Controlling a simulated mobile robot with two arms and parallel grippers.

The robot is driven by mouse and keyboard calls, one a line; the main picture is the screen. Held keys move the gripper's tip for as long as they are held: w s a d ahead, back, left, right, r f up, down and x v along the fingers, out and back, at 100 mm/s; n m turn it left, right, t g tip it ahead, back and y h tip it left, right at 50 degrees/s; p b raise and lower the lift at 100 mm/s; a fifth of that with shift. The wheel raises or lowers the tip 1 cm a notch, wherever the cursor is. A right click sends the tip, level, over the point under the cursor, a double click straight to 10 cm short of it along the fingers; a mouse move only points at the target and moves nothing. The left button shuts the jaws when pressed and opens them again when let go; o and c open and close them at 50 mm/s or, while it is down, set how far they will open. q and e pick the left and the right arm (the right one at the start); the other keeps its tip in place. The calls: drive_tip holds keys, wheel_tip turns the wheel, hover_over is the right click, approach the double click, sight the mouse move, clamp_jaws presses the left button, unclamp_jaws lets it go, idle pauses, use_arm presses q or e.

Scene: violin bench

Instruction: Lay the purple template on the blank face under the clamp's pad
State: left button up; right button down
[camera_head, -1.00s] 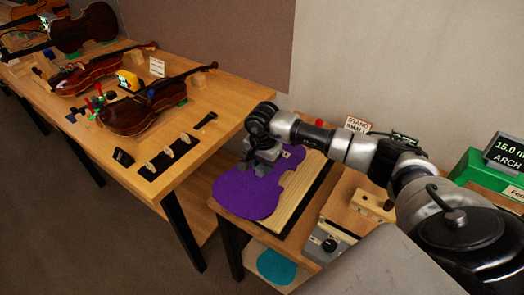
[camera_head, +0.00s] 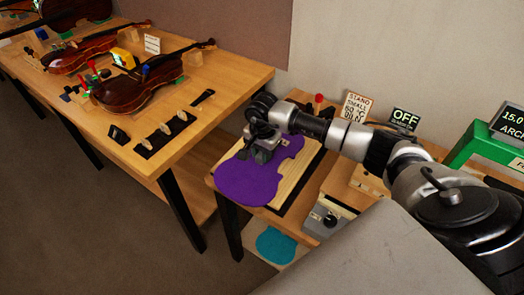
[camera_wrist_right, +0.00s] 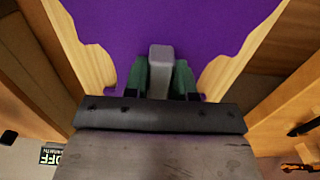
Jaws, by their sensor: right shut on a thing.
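The flat purple template (camera_head: 245,183) is violin-shaped and lies over the pale wooden blank (camera_head: 298,178), with its near-left end jutting past it. My right gripper (camera_head: 263,152) is over the template's middle. In the right wrist view, its green-padded fingers (camera_wrist_right: 160,88) are shut on an upright grey block (camera_wrist_right: 160,58) on the purple template (camera_wrist_right: 160,22). Pale blank edges (camera_wrist_right: 92,66) show on both sides there. Whether the template touches the blank I cannot tell. I cannot make out the clamp's pad; my arm covers part of that area. My left gripper is not in view.
A bench with violins (camera_head: 137,85) stands at left, with a gap before the small bench. A grey box with a black knob (camera_head: 325,220) sits right of the blank. Signs (camera_head: 357,105) and a red knob (camera_head: 319,98) stand behind. A teal piece (camera_head: 276,245) lies on the lower shelf.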

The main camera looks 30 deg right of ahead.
drive_tip(key=shift+w+d+f+b, duration=0.15)
drive_tip(key=shift+f+b, duration=0.15)
drive_tip(key=shift+f, duration=0.25)
drive_tip(key=shift+d, duration=0.25)
drive_tip(key=shift+w+d+f+b, duration=0.1)
drive_tip(key=shift+w+d+b, duration=0.25)
drive_tip(key=shift+d+b, duration=0.35)
drive_tip(key=shift+w+d+r+b, duration=0.1)
drive_tip(key=shift+w+d+b, duration=0.2)
drive_tip(key=shift+d+b, duration=0.4)
drive_tip(key=shift+w+d+f+b, duration=0.1)
drive_tip(key=shift+w+d+b, duration=0.35)
drive_tip(key=shift+d, duration=0.4)
drive_tip(key=shift+w+d+b, duration=0.2)
drive_tip(key=shift+d+b, duration=0.3)
drive_tip(key=shift+d, duration=0.2)
drive_tip(key=c, duration=0.8)
unclamp_jaws()
drive_tip(key=shift+c, duration=0.2)
